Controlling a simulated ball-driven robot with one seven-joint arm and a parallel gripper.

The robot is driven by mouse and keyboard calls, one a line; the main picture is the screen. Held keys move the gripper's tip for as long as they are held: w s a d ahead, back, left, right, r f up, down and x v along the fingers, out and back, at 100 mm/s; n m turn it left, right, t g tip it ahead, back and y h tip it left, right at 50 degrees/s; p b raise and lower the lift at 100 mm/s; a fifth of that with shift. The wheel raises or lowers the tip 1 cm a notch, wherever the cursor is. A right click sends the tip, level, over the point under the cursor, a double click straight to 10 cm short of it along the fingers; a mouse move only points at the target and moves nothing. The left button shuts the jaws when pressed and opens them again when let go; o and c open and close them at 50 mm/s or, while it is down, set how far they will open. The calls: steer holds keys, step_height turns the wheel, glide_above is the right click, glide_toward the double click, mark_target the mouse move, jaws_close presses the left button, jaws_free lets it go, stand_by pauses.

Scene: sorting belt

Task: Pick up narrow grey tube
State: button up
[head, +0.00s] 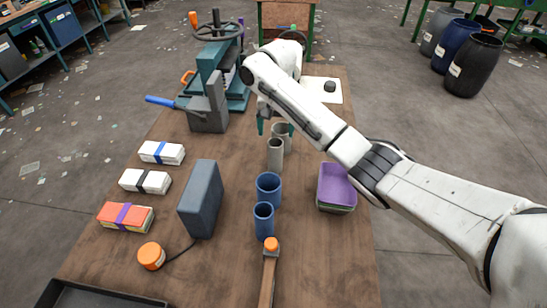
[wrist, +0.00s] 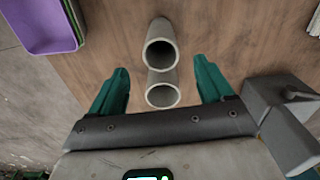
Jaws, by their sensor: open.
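Two grey tubes stand upright, one behind the other. My gripper (head: 276,127) is open and empty. Contact and exact height are hard to tell.
Two blue tubes, a wider one (head: 268,191) and a narrower one (head: 264,224), stand nearer me. A purple tray (head: 337,184) is at the right. A dark upright panel (head: 201,199) and a vise-like machine (head: 212,95) stand left. An orange-topped tool (head: 269,265) lies in front.

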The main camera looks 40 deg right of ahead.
mark_target(275, 143)
steer(key=shift+a+f+p, duration=0.1)
steer(key=shift+f+p, duration=0.45)
steer(key=shift+f, duration=2.55)
steer(key=c, duration=1.4)
steer(key=shift+o, duration=0.2)
steer(key=shift+r, duration=0.1)
